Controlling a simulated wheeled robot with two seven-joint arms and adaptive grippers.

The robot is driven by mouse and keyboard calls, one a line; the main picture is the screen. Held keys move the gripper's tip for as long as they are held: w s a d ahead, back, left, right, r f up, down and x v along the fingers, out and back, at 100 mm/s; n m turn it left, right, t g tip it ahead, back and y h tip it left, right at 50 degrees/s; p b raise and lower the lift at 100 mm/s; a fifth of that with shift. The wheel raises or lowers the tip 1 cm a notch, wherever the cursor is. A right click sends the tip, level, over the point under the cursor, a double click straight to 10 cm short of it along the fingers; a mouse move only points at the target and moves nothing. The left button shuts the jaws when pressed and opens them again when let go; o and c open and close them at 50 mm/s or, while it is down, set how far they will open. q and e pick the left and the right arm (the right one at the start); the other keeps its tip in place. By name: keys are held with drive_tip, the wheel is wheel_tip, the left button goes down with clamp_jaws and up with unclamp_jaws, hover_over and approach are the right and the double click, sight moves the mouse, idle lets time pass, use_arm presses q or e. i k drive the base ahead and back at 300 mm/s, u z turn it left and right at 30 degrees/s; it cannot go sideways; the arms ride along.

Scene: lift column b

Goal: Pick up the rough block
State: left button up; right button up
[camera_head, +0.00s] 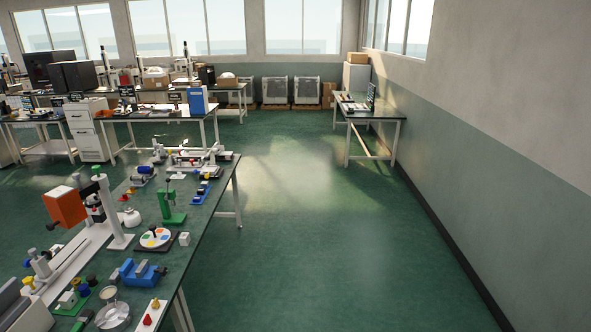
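A small pale grey block (184,239) sits near the right edge of the dark-topped workbench (205,228) at the left. It stands beside a round white disc with coloured patches (155,237). The block is too small for me to tell whether its surface is rough, so I cannot be sure that it is the rough block. Neither of my grippers shows in this view.
A blue vise (138,273), a green stand (172,205) and an orange-headed machine (65,207) crowd the bench. The green floor (320,235) to its right is open. A long wall bounds the right side. Another table (370,108) stands further back.

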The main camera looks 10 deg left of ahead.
sight(183, 238)
drive_tip(key=u, duration=0.15)
drive_tip(key=i, duration=1.95)
drive_tip(key=u, duration=1.4)
drive_tip(key=i, duration=1.35)
drive_tip(key=u, duration=1.15)
drive_tip(key=i, duration=0.3)
drive_tip(key=u, duration=0.05)
